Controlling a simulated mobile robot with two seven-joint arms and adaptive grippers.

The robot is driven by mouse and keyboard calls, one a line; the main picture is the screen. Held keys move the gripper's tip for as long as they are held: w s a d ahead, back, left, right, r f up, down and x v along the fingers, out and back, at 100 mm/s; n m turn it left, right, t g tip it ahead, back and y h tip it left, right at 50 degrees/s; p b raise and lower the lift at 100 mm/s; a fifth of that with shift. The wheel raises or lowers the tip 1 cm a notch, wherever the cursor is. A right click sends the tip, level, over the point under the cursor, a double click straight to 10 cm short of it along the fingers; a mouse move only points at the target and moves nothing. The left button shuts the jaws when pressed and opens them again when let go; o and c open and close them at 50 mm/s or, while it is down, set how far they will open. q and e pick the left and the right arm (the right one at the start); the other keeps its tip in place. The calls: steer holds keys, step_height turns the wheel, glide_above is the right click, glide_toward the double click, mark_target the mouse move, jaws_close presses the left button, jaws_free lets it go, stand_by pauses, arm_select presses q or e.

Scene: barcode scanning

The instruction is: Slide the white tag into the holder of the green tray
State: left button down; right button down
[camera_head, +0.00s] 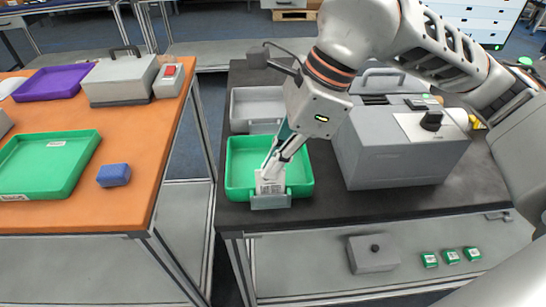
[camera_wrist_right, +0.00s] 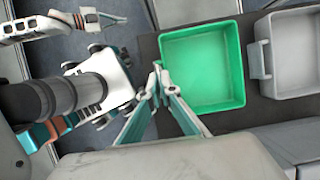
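The green tray (camera_head: 233,184) stands on the dark table, with a grey holder (camera_head: 271,201) on its front wall. The white tag (camera_head: 269,184) with dark print is upright at the holder; its lower edge meets or goes behind the holder's top edge, I cannot tell which. My right gripper (camera_head: 271,166) points down over the tray, its fingertips shut on the tag's upper part. In the right wrist view, its fingers (camera_wrist_right: 157,74) come together beside the green tray (camera_wrist_right: 203,68); the tag does not show clearly. My left gripper (camera_wrist_right: 110,18) shows small at the upper left.
A grey tray (camera_head: 246,106) stands behind the green one. A large grey machine (camera_head: 400,155) stands close on the right. The orange table (camera_head: 145,150) on the left holds another green tray (camera_head: 40,165), a blue block (camera_head: 114,175) and a purple tray (camera_head: 55,82).

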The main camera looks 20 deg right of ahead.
steer(key=c, duration=2.2)
jaws_free()
steer(key=v, duration=1.2)
steer(key=shift+d, duration=0.1)
steer(key=shift+s, duration=0.15)
